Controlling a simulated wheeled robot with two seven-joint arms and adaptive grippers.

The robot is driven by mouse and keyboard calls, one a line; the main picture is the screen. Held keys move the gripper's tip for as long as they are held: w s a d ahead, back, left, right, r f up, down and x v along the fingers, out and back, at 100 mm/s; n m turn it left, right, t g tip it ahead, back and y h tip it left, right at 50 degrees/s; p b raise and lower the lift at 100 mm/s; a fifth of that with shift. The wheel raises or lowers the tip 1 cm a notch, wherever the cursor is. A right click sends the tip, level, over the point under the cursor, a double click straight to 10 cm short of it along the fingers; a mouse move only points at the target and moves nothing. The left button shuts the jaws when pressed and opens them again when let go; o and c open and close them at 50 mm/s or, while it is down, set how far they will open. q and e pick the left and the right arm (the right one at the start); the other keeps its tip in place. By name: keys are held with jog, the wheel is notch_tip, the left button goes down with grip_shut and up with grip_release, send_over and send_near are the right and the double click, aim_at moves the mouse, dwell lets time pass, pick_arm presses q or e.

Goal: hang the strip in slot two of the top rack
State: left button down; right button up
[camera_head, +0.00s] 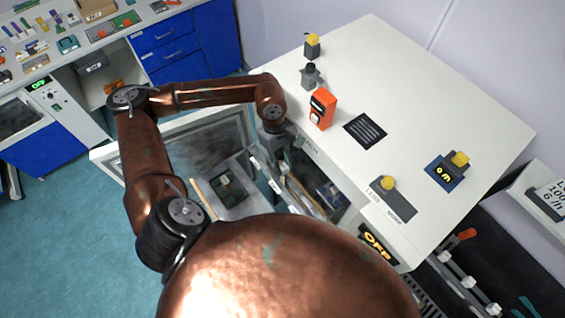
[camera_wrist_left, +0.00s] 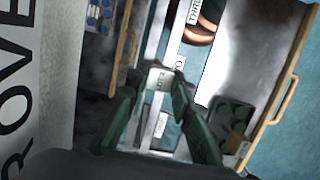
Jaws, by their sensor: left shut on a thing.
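My left gripper (camera_head: 274,152) reaches into the open front of the white oven cabinet (camera_head: 470,140). In the left wrist view its two green-tinted fingers (camera_wrist_left: 162,84) close on a small pale piece (camera_wrist_left: 159,77), apparently the end of the strip; the rest of the strip is hard to make out. A rack bar with white labels runs just beyond the fingertips; one label reads "TWO" (camera_wrist_left: 180,64) and another begins "THR" (camera_wrist_left: 194,12). The fingertips are close to the "TWO" label. Whether the strip touches the rack cannot be told. My right gripper is not in view.
The open oven door (camera_head: 106,160) with its window stands to the left. A dark tray (camera_head: 229,190) with round wells lies low inside. An orange device (camera_head: 322,108) and several small instruments stand on the cabinet top. A workbench (camera_head: 75,62) with blue drawers is behind left.

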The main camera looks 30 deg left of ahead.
pick_arm(q)
jog(key=shift+f+b, duration=3.1)
jog(key=shift+f, duration=0.4)
jog(key=c, duration=1.6)
grip_release()
jog(key=shift+r, duration=0.1)
jog(key=shift+r+p, duration=1)
jog(key=shift+r, duration=2)
